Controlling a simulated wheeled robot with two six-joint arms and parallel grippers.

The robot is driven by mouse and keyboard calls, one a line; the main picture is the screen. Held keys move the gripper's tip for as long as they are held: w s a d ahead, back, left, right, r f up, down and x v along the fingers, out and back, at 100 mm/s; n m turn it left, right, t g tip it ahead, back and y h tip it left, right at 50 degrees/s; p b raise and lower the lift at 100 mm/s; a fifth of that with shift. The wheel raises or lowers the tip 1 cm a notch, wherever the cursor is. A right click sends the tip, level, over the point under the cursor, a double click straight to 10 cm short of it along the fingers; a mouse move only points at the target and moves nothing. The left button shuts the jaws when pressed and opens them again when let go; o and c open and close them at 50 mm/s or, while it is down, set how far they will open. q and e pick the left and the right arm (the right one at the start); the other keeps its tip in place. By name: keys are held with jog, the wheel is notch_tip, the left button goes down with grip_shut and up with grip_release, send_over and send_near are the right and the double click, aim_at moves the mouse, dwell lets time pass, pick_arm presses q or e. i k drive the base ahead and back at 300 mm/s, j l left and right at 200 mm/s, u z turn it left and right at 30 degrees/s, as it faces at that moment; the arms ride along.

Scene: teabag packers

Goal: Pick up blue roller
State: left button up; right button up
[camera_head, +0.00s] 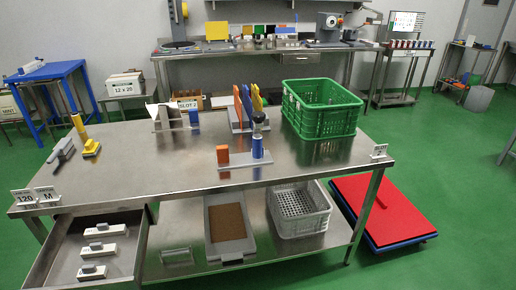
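A blue upright cylinder (257,148), which looks like the blue roller, stands on a light grey plate (240,163) near the middle of the steel table. An orange block (222,155) stands on the same plate to its left. A dark-topped, clear or grey object (260,124) shows just behind the blue cylinder. I cannot tell whether the two touch. A smaller blue piece (194,118) stands farther back left, beside a grey and white fixture (168,117). Neither of my grippers shows in the head view.
The steel table (130,165) has a green crate (320,108) at back right and a rack of orange, yellow and blue panels (243,108) at back centre. A yellow tool (85,138) stands at left. An open drawer (95,250) juts out at front left. The table's front right is clear.

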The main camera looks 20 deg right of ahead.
aim_at(257, 139)
jog(key=i+l+z, duration=0.15)
jog(key=l, duration=0.35)
jog(key=i+l+z, duration=0.15)
jog(key=i+l, duration=0.25)
jog(key=i+l+z, duration=0.15)
jog(key=i+l, duration=0.2)
jog(key=l, duration=0.15)
